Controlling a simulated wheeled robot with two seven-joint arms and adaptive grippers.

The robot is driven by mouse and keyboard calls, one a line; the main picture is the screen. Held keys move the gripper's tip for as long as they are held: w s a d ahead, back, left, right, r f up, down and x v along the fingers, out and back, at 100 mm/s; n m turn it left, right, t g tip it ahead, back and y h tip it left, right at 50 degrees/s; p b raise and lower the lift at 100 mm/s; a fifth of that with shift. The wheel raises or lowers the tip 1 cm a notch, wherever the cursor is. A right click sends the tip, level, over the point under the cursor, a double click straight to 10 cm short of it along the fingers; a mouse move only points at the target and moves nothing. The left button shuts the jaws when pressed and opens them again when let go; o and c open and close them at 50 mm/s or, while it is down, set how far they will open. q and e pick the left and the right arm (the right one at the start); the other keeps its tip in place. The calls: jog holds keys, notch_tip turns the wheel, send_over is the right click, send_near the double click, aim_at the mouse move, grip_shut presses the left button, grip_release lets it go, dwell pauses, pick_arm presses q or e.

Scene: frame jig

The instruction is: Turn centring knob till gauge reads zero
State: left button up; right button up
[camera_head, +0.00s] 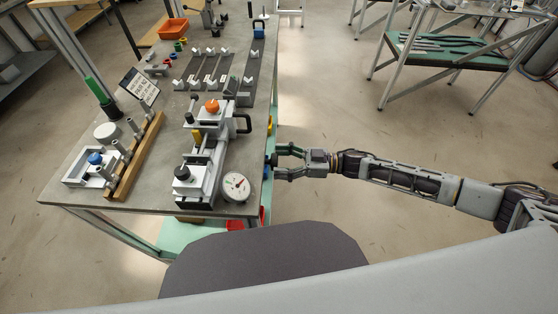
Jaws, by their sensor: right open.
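A grey frame jig (205,160) stands on the table, with an orange knob (212,105) on top and a black knob (182,172) at its near end. I cannot tell which one is the centring knob. A round white dial gauge (235,186) sits at the jig's near right side, its reading too small to make out. My right gripper (276,161) is open at the table's right edge, right of the gauge and apart from it. A small dark shape shows at its fingertips; I cannot tell what it is. My left gripper is out of view.
The grey table (70,187) also holds a wooden rail (135,158) with metal posts, a small fixture with a blue knob (95,158), a green-handled tool (96,90) and an orange bin (173,29). Open floor lies right of the table.

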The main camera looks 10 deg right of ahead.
jog(key=shift+w+a, duration=0.1)
jog(key=shift+a, duration=0.3)
jog(key=shift+c, duration=0.2)
jog(key=c, duration=0.9)
jog(key=shift+n, duration=0.3)
